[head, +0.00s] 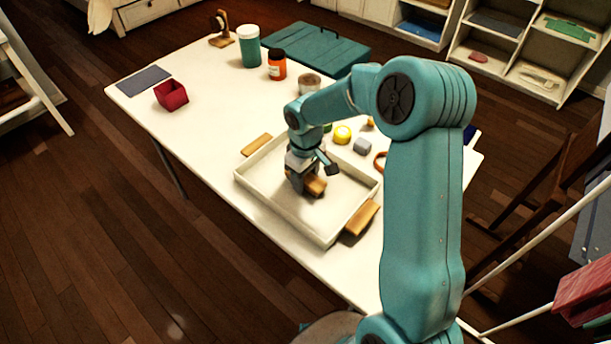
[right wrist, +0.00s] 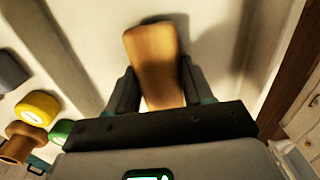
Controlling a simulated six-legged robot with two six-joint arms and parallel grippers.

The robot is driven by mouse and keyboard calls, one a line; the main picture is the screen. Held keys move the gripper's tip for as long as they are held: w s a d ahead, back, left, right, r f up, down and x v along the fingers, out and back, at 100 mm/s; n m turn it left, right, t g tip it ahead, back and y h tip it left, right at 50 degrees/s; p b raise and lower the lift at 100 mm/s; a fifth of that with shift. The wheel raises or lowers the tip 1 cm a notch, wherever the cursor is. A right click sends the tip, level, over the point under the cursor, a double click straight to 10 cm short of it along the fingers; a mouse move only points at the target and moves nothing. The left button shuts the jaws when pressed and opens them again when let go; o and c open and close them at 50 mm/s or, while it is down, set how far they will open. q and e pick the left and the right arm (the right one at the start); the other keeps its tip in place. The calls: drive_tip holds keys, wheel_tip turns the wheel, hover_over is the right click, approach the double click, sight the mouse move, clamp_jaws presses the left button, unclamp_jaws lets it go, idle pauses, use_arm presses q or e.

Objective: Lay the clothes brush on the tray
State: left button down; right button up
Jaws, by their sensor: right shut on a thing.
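The clothes brush (head: 316,186) is a brown wooden piece in the head view. It also shows in the right wrist view (right wrist: 153,60), between the two dark fingers. My right gripper (head: 311,182) is shut on it, inside the outline of the tray (head: 318,218). The tray is shallow and cream-white, with wooden handles at its two ends. I cannot tell whether the brush touches the tray floor. The gripper hides part of the brush in the head view. My left gripper is not in view.
Behind the tray are a yellow roll (head: 342,134), a grey block (head: 362,146) and a metal cup (head: 310,84). Further back stand an orange jar (head: 277,65), a teal canister (head: 249,47) and a red box (head: 171,95).

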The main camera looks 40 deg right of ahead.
drive_tip(key=o, duration=0.6)
drive_tip(key=shift+f, duration=0.2)
drive_tip(key=o, duration=0.4)
drive_tip(key=shift+r, duration=0.1)
drive_tip(key=shift+r, duration=0.25)
wheel_tip(320, 180, up, 12)
drive_tip(key=shift+f+p, duration=0.1)
drive_tip(key=shift+p, duration=0.65)
